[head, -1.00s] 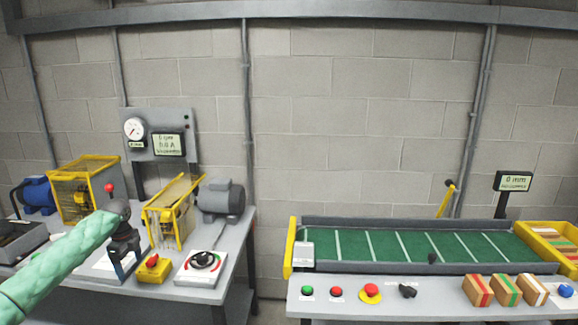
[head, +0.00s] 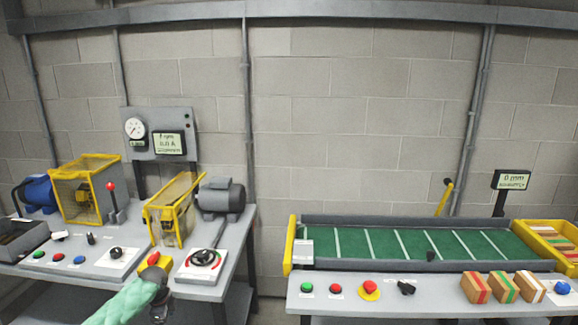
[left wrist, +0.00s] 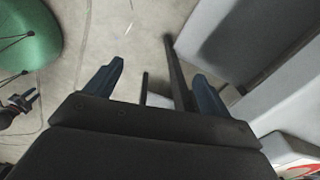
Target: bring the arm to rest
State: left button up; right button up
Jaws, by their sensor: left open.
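My left arm in its green sleeve comes in at the bottom of the head view. Its gripper (head: 160,302) is low, at the front edge of the left bench, below the red button on its yellow box (head: 154,262). In the left wrist view the two dark blue fingers of the left gripper (left wrist: 155,90) are wide apart with nothing between them. What looks like my other gripper (left wrist: 20,103) shows small and dark at the left edge of that view. Its jaws are too small to judge.
The left bench (head: 215,292) holds a dial panel (head: 202,262), a grey motor (head: 220,198), yellow guards and several buttons. A green conveyor (head: 400,245) stands at the right with buttons and wooden blocks in front. A gap separates the benches. Bare floor (left wrist: 130,35) shows in the left wrist view.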

pick_arm(q)
jog(key=s+d+f+n, duration=0.3)
jog(key=s+d+f, duration=0.5)
jog(key=s+f, duration=0.4)
jog(key=s+d+f+n, duration=0.4)
jog(key=s+d+f, duration=0.5)
jog(key=f, duration=0.5)
jog(key=s+d+f+n, duration=0.2)
jog(key=s+f, duration=0.2)
jog(key=s, duration=0.6)
jog(key=s+d+f+n, duration=0.2)
jog(key=s+f, duration=0.2)
jog(key=s, duration=0.7)
jog(key=s+d+f+n, duration=0.2)
jog(key=s+f+n, duration=0.1)
jog(key=s, duration=0.7)
jog(key=shift+s+d+f+t, duration=0.15)
jog(key=shift+s+f+t, duration=0.15)
jog(key=shift+f+t, duration=0.15)
